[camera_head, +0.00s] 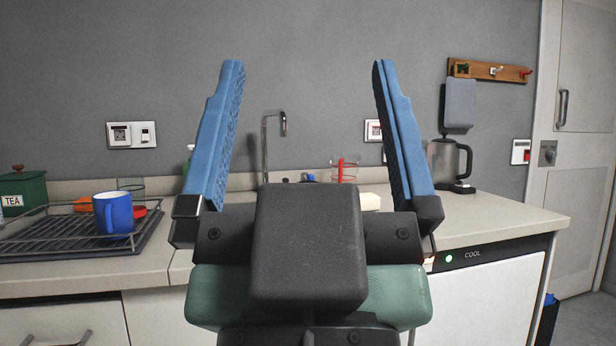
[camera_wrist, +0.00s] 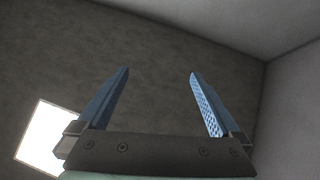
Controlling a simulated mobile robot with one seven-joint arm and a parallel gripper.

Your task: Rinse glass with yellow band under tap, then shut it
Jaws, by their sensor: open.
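My gripper (camera_head: 306,66) is open and empty, fingers pointing up, in front of the counter. In the wrist view its fingers (camera_wrist: 159,73) are apart with only bare wall and ceiling beyond. The grey tap (camera_head: 265,145) rises behind it at the back of the counter; its lower part and the area under the spout are hidden by my gripper. I see no water stream below the spout. A clear glass with red markings (camera_head: 344,168) stands right of the tap, between the fingers. A greenish glass (camera_head: 131,184) stands on the left. I cannot make out a yellow band on either.
A wire drying rack (camera_head: 60,238) on the left holds a blue mug (camera_head: 113,213) and orange and red items. A green tea tin (camera_head: 24,188) stands behind. The front right counter (camera_head: 500,215) is clear.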

